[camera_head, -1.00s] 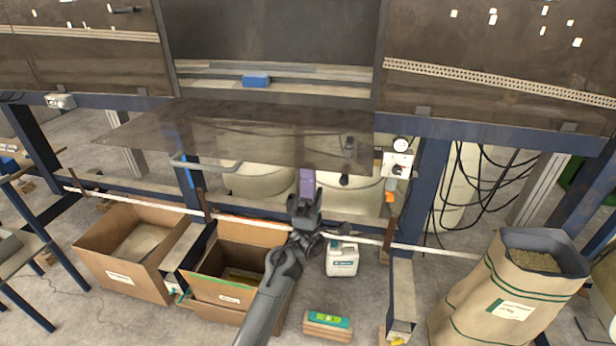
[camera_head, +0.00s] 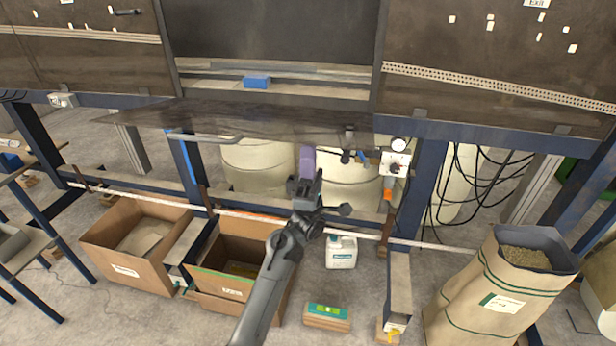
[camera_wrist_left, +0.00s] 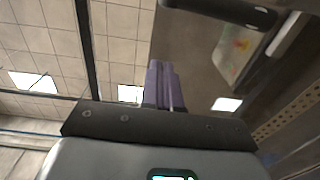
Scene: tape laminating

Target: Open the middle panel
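The middle panel (camera_head: 270,118) is a dark, see-through sheet swung outward from the machine, seen nearly edge-on in the head view. A grey bar handle (camera_head: 205,138) shows at its lower left. My left gripper (camera_head: 307,152) has purple fingers pointing up, with their tips at the panel's lower front edge; I cannot tell if they touch it. In the left wrist view the purple fingers (camera_wrist_left: 162,82) are together with nothing seen between them. A dark bar (camera_wrist_left: 225,12) of the panel's handle passes above and to the right of them. My right gripper is out of view.
A blue block (camera_head: 256,82) sits inside the middle opening. Below are cardboard boxes (camera_head: 125,268), a white canister (camera_head: 341,254) and a control box with gauge (camera_head: 396,162). A grain sack (camera_head: 505,290) stands at right. Pale drums (camera_head: 350,185) stand behind the gripper.

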